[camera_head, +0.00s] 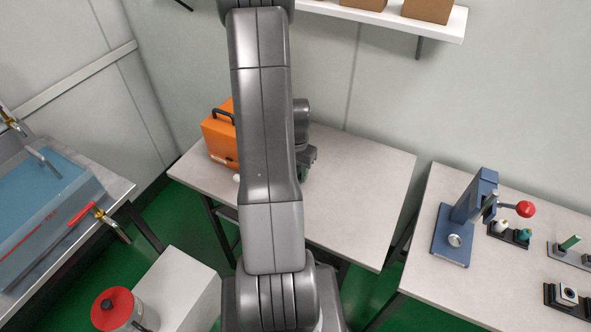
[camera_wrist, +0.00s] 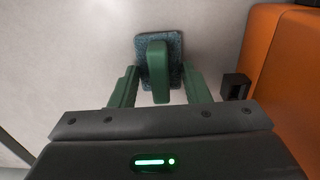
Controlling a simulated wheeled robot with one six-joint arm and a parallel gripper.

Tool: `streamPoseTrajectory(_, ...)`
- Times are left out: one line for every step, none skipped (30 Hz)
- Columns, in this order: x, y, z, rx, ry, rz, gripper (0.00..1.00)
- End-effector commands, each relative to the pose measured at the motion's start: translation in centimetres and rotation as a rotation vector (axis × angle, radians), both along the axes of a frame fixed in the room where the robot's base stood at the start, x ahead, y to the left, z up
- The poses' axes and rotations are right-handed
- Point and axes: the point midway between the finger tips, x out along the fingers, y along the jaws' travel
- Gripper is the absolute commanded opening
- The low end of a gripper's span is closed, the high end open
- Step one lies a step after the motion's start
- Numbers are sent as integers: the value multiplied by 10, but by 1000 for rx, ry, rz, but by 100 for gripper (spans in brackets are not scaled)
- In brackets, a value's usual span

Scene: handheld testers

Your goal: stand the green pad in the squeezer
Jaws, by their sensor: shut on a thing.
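The green pad (camera_wrist: 158,72) shows in the wrist view as a green upright grip on a speckled blue-grey base (camera_wrist: 174,47). My gripper (camera_wrist: 160,70) has its two green fingers at the left and right edges of that base, shut on it. In the head view my gripper (camera_head: 304,168) is over the middle table, beside an orange case; my arm hides much of it. I cannot tell whether the pad touches the tabletop. No squeezer can be identified for certain.
The orange case (camera_head: 218,136) stands close by my gripper on the middle table (camera_head: 362,190), whose right part is clear. A blue lever press (camera_head: 465,212) and small holders stand on the right table. A blue basin (camera_head: 45,215) is at left, a red-lidded can (camera_head: 118,308) in front.

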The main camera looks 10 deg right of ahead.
Motion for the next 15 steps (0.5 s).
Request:
streamPoseTrajectory(0, 0, -4, 0, 0, 0, 17)
streamPoseTrajectory(0, 0, -3, 0, 0, 0, 45)
streamPoseTrajectory(0, 0, -2, 0, 0, 0, 52)
streamPoseTrajectory(0, 0, -2, 0, 0, 0, 58)
streamPoseTrajectory(0, 0, -2, 0, 0, 0, 64)
streamPoseTrajectory(0, 0, -2, 0, 0, 0, 64)
streamPoseTrajectory(0, 0, -2, 0, 0, 0, 64)
streamPoseTrajectory(0, 0, -2, 0, 0, 0, 64)
streamPoseTrajectory(0, 0, -2, 0, 0, 0, 64)
streamPoseTrajectory(0, 0, -2, 0, 0, 0, 64)
streamPoseTrajectory(0, 0, -2, 0, 0, 0, 64)
streamPoseTrajectory(0, 0, -2, 0, 0, 0, 64)
streamPoseTrajectory(0, 0, -2, 0, 0, 0, 64)
streamPoseTrajectory(0, 0, -1, 0, 0, 0, 64)
streamPoseTrajectory(0, 0, 0, 0, 0, 0, 64)
